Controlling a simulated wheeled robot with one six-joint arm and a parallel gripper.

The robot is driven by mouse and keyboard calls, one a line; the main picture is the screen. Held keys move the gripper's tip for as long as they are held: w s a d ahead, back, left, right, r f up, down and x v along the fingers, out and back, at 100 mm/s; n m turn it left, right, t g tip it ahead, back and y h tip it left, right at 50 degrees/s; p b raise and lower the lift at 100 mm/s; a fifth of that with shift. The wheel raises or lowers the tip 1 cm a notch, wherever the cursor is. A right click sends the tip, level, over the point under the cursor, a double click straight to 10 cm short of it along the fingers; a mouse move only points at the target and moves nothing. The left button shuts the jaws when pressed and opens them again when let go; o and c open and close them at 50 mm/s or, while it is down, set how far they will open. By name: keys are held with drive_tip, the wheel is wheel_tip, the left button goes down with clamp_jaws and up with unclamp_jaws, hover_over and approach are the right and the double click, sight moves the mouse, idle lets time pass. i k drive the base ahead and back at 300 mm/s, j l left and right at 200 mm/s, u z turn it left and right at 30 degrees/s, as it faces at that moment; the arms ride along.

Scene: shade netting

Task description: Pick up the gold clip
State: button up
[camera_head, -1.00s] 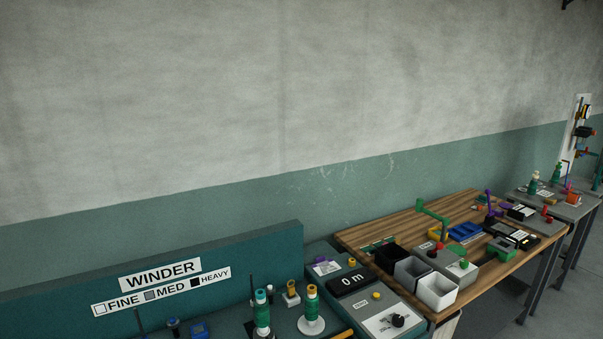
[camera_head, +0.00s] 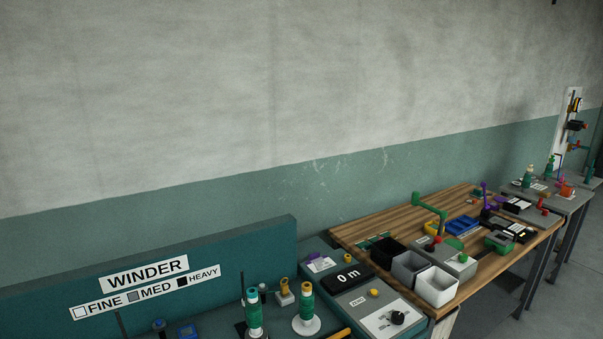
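I cannot make out the gold clip for certain. A small gold-coloured piece (camera_head: 284,286) stands on a pale block on the winder bench, between two green thread spools; it is too small to tell whether it is the clip. A yellow item (camera_head: 432,228) also lies on the wooden table, beside a blue tray. My gripper is not in view.
The teal WINDER panel (camera_head: 230,249) rises behind the near bench. Green spools (camera_head: 254,315) (camera_head: 307,304) stand in front. Floor (camera_head: 565,290) shows clear at the right.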

sight(284, 288)
drive_tip(key=i+l+u, duration=0.5)
drive_tip(key=i+l, duration=0.35)
drive_tip(key=i, duration=0.15)
